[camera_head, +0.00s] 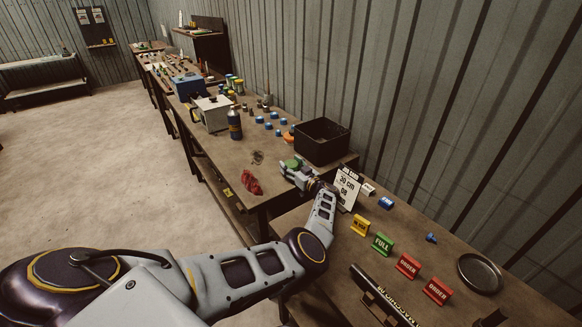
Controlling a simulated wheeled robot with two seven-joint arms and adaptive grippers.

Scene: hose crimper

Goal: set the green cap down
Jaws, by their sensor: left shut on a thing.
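My left gripper (297,173) reaches over the near end of the long bench (215,148), close to the black bin. It is shut on the green cap (290,163), which shows at its fingertips. The view is too small to tell whether the cap touches the bench top. My right gripper is not in view.
A black open bin (321,141) stands just behind the gripper. A red cloth-like thing (250,183) lies left of it. Several blue caps (268,126) and a dark bottle (234,124) stand farther back. A white sign (347,187) and coloured order signs (408,265) stand on the nearer table.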

